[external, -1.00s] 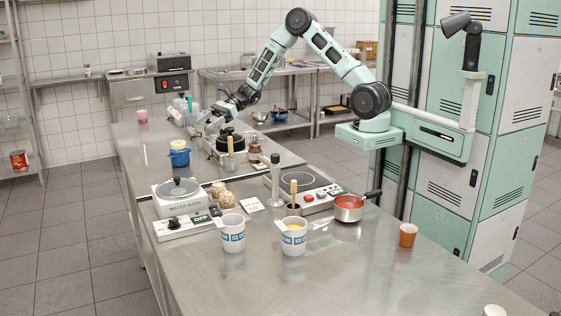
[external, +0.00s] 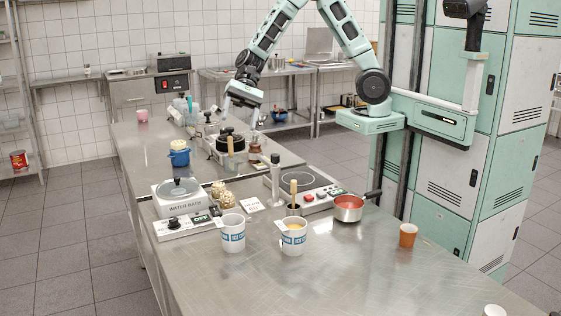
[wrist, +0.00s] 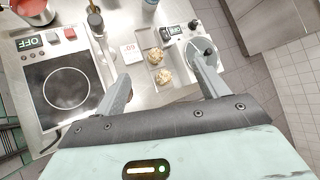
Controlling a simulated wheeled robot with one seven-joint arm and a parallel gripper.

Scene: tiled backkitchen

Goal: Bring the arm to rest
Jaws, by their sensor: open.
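My gripper (external: 229,106) hangs in the air above the far part of the steel counter (external: 150,152), at the end of my raised, bent arm. In the wrist view its two fingers (wrist: 162,88) are spread apart with nothing between them. The external view shows the fingers small, and just what lies right below them is hard to tell.
Below stand a black-topped device (external: 229,137), a blue pot (external: 179,154), a water bath (external: 178,190) and a hot plate (external: 312,180). Free air surrounds my gripper.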

